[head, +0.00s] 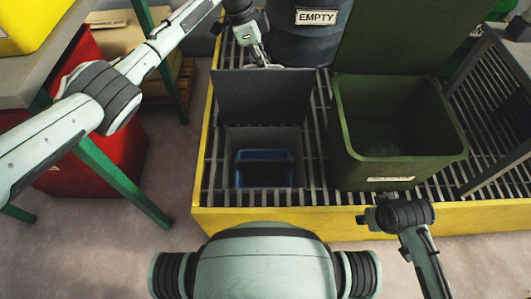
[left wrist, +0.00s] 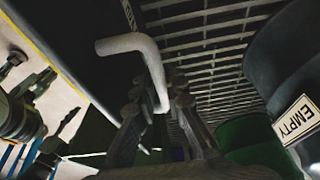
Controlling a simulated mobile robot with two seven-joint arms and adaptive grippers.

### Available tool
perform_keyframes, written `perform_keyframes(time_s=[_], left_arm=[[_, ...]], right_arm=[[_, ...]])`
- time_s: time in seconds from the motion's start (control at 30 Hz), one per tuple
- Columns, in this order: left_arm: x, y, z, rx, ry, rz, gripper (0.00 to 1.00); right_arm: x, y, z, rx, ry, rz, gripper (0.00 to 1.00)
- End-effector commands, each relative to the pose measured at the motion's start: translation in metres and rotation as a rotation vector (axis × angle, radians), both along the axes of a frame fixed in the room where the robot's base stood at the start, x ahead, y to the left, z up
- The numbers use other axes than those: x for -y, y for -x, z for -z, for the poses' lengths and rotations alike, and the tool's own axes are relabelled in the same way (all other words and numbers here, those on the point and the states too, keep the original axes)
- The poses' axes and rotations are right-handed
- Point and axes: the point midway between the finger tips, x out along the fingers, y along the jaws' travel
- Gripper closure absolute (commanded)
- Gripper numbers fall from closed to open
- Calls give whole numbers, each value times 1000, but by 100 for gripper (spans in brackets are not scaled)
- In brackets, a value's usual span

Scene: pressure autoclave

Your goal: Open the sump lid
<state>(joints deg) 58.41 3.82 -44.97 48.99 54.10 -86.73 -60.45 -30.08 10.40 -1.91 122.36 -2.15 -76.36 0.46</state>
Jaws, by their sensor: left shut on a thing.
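The sump lid (head: 262,98) is a dark flat plate standing raised, roughly upright, at the far edge of a square opening in the grated platform. Inside the open sump (head: 232,145) sits a blue container (head: 264,168). My left gripper (head: 264,62) is behind the lid's top edge. In the left wrist view, the fingers of my left gripper (left wrist: 160,95) are closed around the pale bent lid handle (left wrist: 150,52), with the dark lid (left wrist: 85,45) beside it. My right gripper (head: 372,214) is near the platform's front edge, away from the lid; its finger opening is unclear.
A dark drum labelled EMPTY (head: 309,40) stands just behind the lid. A green open bin (head: 395,165) stands right of the sump on the yellow-edged platform (head: 290,222). A green-legged table (head: 125,195) and red bin (head: 105,160) are at left.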

Motion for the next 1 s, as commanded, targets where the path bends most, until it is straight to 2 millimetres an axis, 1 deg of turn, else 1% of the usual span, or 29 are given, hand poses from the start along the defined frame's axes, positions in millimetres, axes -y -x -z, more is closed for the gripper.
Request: perform_keyframes(time_s=[0.03,0.27,0.8,1.0], left_arm=[[-4,-1,1,0,-6,-5,100],[-5,-13,9,1,-8,-6,100],[-8,-39,17,-4,-11,-8,100],[-9,-42,15,-5,-11,-8,100]], right_arm=[[0,0,1,0,0,0,60],[0,0,22,0,0,0,60],[0,0,70,0,0,0,60],[0,0,75,0,0,0,60]])
